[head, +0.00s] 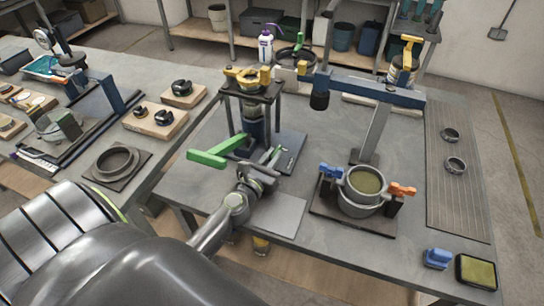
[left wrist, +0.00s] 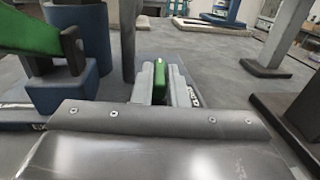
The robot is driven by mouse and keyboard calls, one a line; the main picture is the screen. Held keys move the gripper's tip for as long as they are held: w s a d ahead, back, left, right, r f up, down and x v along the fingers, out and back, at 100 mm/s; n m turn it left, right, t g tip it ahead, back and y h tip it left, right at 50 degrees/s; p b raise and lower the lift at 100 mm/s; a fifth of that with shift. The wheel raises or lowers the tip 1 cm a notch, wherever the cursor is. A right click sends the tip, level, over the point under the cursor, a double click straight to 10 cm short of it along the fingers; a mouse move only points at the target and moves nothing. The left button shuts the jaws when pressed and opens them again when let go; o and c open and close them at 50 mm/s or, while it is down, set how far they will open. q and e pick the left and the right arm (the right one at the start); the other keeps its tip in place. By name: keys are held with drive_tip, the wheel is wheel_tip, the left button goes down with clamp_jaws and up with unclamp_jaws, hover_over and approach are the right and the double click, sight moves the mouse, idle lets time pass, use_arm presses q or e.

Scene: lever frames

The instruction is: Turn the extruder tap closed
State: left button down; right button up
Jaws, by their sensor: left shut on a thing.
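The extruder (head: 254,118) stands on the table with a yellow-clamped top on dark posts. A green lever (head: 212,155) with a block-like end juts out from its lower left side; a large green bar (left wrist: 30,28) shows at the upper left of the left wrist view. My left gripper (head: 268,162) is at the extruder's front right. It is shut on a small green handle (left wrist: 159,82), which appears to be the tap's and stands upright between the fingers. The fingers hide most of this handle and its joint. My right gripper is not in view.
To the right, a round pot (head: 364,188) sits in a holder with blue and orange clamps. A blue-armed post stand (head: 372,135) rises behind it. The table's front middle is mostly bare.

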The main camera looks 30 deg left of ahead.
use_arm(q)
drive_tip(key=shift+a+f+m+h+b, duration=0.15)
drive_tip(key=shift+m+h+b, duration=0.3)
drive_tip(key=shift+h, duration=0.3)
drive_tip(key=shift+a+f+m+h+b, duration=0.15)
drive_tip(key=shift+m+h+b, duration=0.2)
drive_tip(key=shift+m+h, duration=0.3)
drive_tip(key=shift+r+m+h+b, duration=0.25)
drive_tip(key=shift+m+h+b, duration=0.15)
drive_tip(key=shift+h, duration=0.5)
drive_tip(key=c, duration=1.4)
unclamp_jaws()
drive_tip(key=shift+c, duration=0.2)
